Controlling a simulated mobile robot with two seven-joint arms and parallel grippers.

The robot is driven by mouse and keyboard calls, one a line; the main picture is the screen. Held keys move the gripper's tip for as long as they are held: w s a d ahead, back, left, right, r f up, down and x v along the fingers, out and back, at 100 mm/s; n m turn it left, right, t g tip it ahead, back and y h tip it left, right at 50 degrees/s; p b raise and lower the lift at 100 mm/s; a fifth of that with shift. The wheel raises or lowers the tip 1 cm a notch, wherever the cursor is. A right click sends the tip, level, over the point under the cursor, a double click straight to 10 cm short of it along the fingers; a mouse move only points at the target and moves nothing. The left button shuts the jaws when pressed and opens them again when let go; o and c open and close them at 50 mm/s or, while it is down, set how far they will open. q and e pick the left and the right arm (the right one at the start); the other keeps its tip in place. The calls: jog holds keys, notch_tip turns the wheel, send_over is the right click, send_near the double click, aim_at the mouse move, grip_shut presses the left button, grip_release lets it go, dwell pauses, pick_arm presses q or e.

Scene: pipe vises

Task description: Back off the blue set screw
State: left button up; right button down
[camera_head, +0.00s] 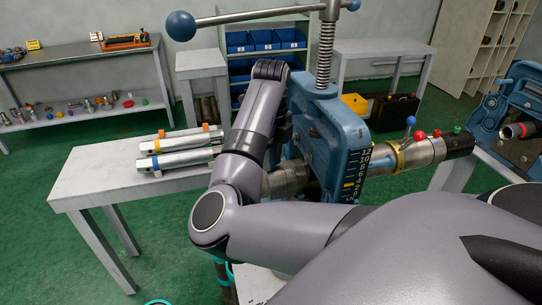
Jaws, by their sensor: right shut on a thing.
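The blue set screw (410,121) stands upright on the steel pipe (424,153), with its round head raised on a thin stem above the yellow ring (397,160). The pipe passes through the blue vise (324,135). My right arm folds across the front of the vise. My right gripper (286,128) is mostly hidden between the forearm and the vise, at the vise's left side, away from the blue screw. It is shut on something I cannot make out. My left gripper is not in view.
The vise's handle (249,16) with blue ball ends stretches across the top. A grey table (90,185) at left carries two steel tubes (183,157). A second blue vise (512,100) stands at right. Shelves and benches line the back; green floor is open between.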

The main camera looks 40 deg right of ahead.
jog(key=n, duration=0.4)
jog(key=shift+n, duration=0.4)
jog(key=n, duration=0.4)
jog(key=shift+n, duration=0.3)
jog(key=n, duration=0.4)
jog(key=shift+n, duration=0.3)
jog(key=n, duration=0.4)
jog(key=shift+n, duration=0.3)
jog(key=n, duration=0.4)
jog(key=shift+f, duration=0.1)
jog(key=n, duration=0.5)
jog(key=shift+s, duration=0.1)
jog(key=n, duration=0.4)
jog(key=shift+a+f, duration=0.1)
jog(key=shift+n, duration=2.5)
